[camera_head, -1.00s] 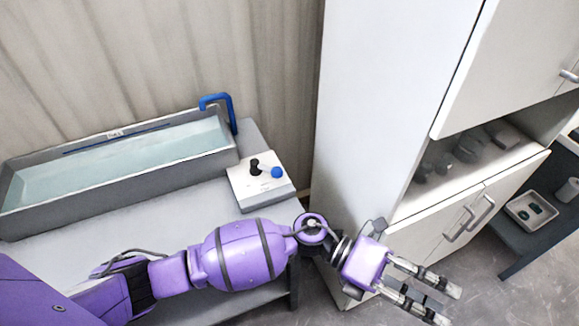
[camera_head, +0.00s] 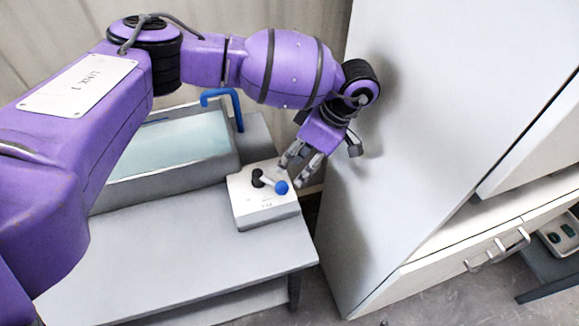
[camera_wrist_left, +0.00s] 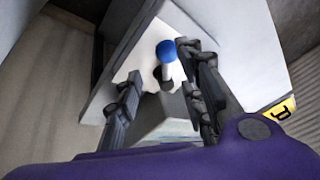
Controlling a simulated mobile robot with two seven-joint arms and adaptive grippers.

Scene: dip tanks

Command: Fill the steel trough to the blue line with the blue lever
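The steel trough (camera_head: 168,180) stands on the table, partly hidden behind my left arm. The blue lever (camera_head: 281,187), a short stick with a blue ball, leans right on a white control box (camera_head: 265,212). My left gripper (camera_head: 293,172) is open just above and behind the lever. In the left wrist view the blue ball (camera_wrist_left: 166,50) shows between the open fingers (camera_wrist_left: 160,80), with nothing held. My right gripper is not in view.
A tall white cabinet (camera_head: 420,130) stands close to the right of my left gripper. The table top (camera_head: 180,250) in front of the trough is clear. A tray (camera_head: 562,235) lies on a dark shelf at the far right.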

